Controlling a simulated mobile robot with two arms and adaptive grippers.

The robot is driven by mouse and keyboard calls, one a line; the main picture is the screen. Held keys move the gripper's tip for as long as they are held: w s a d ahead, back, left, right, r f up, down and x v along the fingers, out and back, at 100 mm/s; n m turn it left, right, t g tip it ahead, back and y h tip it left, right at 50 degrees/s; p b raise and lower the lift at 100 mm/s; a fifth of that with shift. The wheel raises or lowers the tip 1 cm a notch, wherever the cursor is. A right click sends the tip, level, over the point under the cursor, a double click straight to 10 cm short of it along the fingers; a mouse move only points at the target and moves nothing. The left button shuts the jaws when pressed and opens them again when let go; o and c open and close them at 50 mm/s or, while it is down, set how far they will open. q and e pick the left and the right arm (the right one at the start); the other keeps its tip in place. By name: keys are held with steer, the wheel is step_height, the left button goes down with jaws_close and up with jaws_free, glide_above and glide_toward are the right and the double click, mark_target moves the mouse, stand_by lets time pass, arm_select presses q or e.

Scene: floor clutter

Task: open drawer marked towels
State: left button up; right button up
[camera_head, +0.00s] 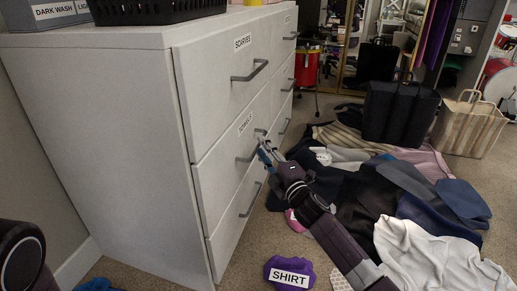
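A white dresser (120,130) stands at the left, with two columns of drawers. The drawer in the middle of the near column (212,178) has a small label (245,123) that is hard to read at this angle. It looks flush with the drawers around it. Its grey bar handle (245,158) is beside the tip of my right gripper (264,152). The fingers are at or very near the handle's right end; whether they touch or hold it is unclear. My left gripper is not in view.
The top drawer is marked SCARVES (243,41). Clothes (400,195) cover the floor at the right. A purple item marked SHIRT (290,272) lies in front. A black bag (398,112) and a striped basket (468,125) stand behind. Some carpet before the dresser is bare.

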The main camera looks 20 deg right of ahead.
steer(key=shift+b+x, duration=0.5)
steer(key=shift+x, duration=1)
jaws_close()
